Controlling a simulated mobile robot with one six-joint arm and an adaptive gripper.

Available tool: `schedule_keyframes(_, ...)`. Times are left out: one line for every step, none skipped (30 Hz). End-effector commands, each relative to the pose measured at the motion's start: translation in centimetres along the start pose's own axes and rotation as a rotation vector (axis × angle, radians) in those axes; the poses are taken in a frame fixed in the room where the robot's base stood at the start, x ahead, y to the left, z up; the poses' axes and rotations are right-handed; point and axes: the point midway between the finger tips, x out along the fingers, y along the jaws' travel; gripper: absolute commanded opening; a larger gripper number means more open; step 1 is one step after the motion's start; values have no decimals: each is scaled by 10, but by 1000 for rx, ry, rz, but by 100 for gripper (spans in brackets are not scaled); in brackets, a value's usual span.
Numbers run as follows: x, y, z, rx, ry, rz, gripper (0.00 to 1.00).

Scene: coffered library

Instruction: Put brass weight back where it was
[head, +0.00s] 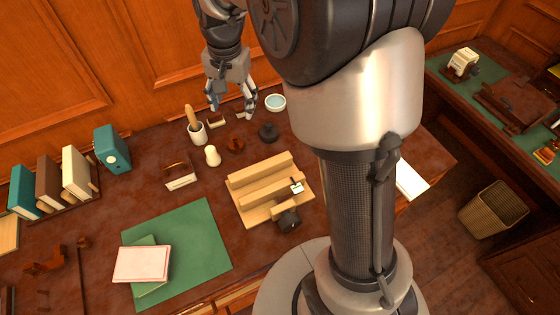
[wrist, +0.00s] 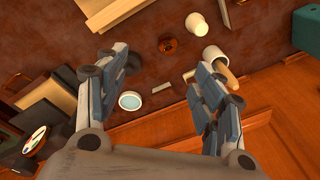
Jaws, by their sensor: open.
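My gripper (head: 232,104) is open and empty above the back of the desk, near the panelled wall. In the wrist view its two fingers (wrist: 162,68) stand wide apart with bare desk and small items below. I cannot pick out a brass weight for certain. A small round reddish-brown piece (head: 236,145) sits on the desk in front of the gripper; it also shows between the fingertips in the wrist view (wrist: 167,46). A dark round piece (head: 268,131) stands to its right.
A white cup with a wooden-handled tool (head: 198,134), a cream piece (head: 213,156) and a teal-filled bowl (head: 275,102) stand near the gripper. Books (head: 77,172) and a teal box (head: 113,149) stand left. A green mat (head: 205,245) carries books. A wastebasket (head: 493,209) is right.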

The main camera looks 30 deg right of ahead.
Motion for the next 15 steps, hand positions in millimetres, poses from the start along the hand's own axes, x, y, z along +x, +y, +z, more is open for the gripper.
schedule_keyframes(-21, 10, 12, -43, 19, -16, 62)
schedule_keyframes(-31, 16, 18, -71, 28, -23, 62)
schedule_keyframes(-43, 25, 28, -109, 41, -32, 62)
schedule_keyframes(-52, 31, 35, -137, 51, -38, 62)
schedule_keyframes(-59, 38, 43, -166, 61, -44, 62)
schedule_keyframes(-69, 47, 53, -204, 75, -52, 62)
schedule_keyframes(-76, 54, 61, -232, 85, -57, 62)
schedule_keyframes(-82, 61, 69, -260, 96, -63, 62)
schedule_keyframes(-89, 70, 80, -298, 110, -69, 62)
schedule_keyframes(-94, 77, 88, -326, 122, -74, 62)
schedule_keyframes(-98, 85, 96, -354, 133, -78, 62)
schedule_keyframes(-103, 94, 107, -391, 149, -84, 62)
schedule_keyframes(-105, 101, 115, -419, 160, -87, 62)
schedule_keyframes(-107, 108, 123, -447, 173, -91, 62)
schedule_keyframes(-109, 118, 134, -484, 188, -94, 62)
